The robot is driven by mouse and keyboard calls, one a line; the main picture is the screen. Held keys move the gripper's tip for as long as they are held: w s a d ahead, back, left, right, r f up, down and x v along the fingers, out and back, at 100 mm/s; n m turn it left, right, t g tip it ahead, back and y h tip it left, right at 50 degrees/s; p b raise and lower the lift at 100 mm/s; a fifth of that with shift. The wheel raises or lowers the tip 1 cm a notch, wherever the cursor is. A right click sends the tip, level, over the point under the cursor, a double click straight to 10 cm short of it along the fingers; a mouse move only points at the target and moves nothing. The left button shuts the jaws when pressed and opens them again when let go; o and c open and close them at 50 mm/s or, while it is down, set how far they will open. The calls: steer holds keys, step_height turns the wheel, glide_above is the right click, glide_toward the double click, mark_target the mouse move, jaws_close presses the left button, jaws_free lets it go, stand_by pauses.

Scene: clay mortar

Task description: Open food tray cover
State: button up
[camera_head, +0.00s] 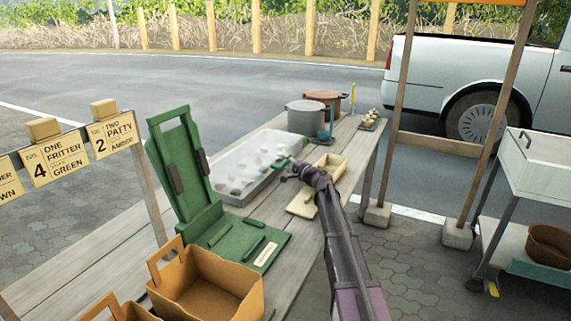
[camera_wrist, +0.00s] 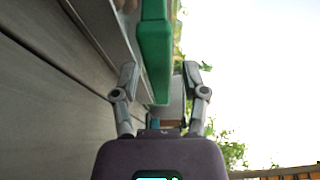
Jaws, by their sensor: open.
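The food tray (camera_head: 232,197) is a long, pale metal tray on the wooden table. Its translucent cover (camera_head: 262,150) lies shut over several pale and brown pieces of food. A small green handle (camera_head: 284,163) shows at the cover's right edge, and a green bar (camera_wrist: 155,45) that looks like it shows large in the wrist view. My gripper (camera_head: 290,172) is at the tray's right side, close to the handle. In the wrist view my gripper (camera_wrist: 160,74) is open, with the green bar appearing between its fingers. I cannot tell whether they touch.
A green hinged press (camera_head: 185,165) stands left of the tray, with brown paper bags (camera_head: 205,285) in front. A grey pot (camera_head: 305,117) and a copper pot (camera_head: 325,96) stand behind. A cream box (camera_head: 330,165) and board (camera_head: 302,204) lie beside my arm. Wooden posts rise at right.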

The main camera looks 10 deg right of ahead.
jaws_close()
steer(key=shift+a, duration=0.15)
steer(key=shift+r, duration=0.1)
